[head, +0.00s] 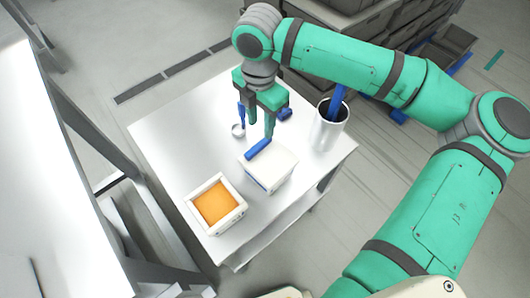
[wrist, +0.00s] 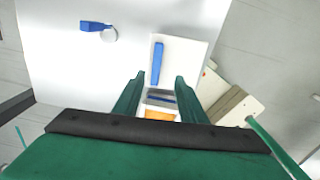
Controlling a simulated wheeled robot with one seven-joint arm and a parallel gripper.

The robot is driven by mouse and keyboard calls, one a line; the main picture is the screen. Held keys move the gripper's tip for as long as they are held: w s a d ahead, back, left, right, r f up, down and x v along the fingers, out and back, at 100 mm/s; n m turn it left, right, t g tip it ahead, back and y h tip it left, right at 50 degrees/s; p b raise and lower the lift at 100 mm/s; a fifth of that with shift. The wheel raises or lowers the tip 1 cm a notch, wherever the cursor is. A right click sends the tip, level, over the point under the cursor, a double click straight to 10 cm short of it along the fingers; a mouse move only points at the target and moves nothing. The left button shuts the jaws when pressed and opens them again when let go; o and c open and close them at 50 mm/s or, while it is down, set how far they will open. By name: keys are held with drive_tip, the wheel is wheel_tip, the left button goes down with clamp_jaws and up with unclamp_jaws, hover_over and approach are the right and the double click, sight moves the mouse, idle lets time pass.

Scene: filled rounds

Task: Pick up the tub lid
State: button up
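The tub lid (head: 275,161) is a white square top with a blue bar handle (head: 258,149). It lies on a white box-shaped tub with a blue stripe on its side. In the wrist view the lid (wrist: 184,58) and its handle (wrist: 158,62) show just beyond the fingertips. My gripper (head: 260,129) points down above the far edge of the lid, open and empty. In the wrist view its two fingers (wrist: 160,78) stand apart with nothing between them. An open white tub (head: 235,218) with orange filling (head: 215,202) stands to the near left of the lidded tub.
A white cylindrical container (head: 330,134) holding a blue-handled thing stands right of my gripper. A small round white piece with a blue handle (head: 240,115) lies to the left. The white table (head: 170,140) is clear at its left. Dark crates (head: 370,25) stand behind.

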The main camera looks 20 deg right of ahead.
sight(260, 144)
wheel_tip(260, 144, down, 4)
drive_tip(key=shift+r, duration=0.1)
drive_tip(key=shift+w+f, duration=0.2)
drive_tip(key=shift+f, duration=0.65)
drive_tip(key=shift+w+a+f, duration=0.1)
drive_tip(key=shift+w+f, duration=0.05)
drive_tip(key=shift+f, duration=2.2)
drive_tip(key=shift+f, duration=0.1)
drive_tip(key=shift+c, duration=0.4)
clamp_jaws()
